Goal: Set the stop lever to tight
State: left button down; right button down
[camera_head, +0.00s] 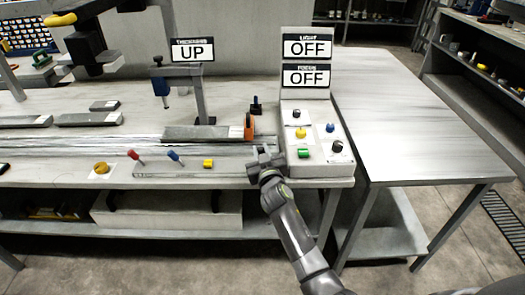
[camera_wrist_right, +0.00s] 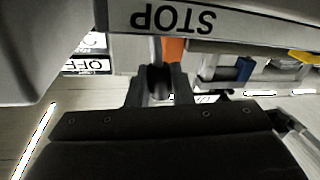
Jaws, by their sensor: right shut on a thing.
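A plate marked STOP (camera_wrist_right: 180,18) shows upside down at the top of the right wrist view. My right gripper (camera_head: 262,163) is at the front edge of the workbench, just left of the control box. In the right wrist view my right gripper (camera_wrist_right: 158,88) is shut on a dark, rounded lever end (camera_wrist_right: 158,78) below the STOP plate. I take this as the stop lever; its full shape and exact angle are hidden. An orange part (camera_head: 249,126) stands just behind the gripper at the end of a grey bar. My left gripper is not in view.
The control box (camera_head: 318,163) with coloured knobs stands close to the right of my gripper, under two OFF signs. A rail (camera_head: 190,170) and red, blue and yellow controls lie to the left. A bare side table (camera_head: 400,120) is at right.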

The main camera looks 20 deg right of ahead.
jog(key=shift+w+a+n+p, duration=0.1)
jog(key=shift+a+n+p, duration=0.3)
jog(key=shift+n, duration=0.5)
jog(key=shift+w+a+f+n+g, duration=0.1)
jog(key=shift+a+f+n+g, duration=0.3)
jog(key=shift+n, duration=0.5)
jog(key=c, duration=1.3)
grip_release()
jog(key=shift+c, duration=0.2)
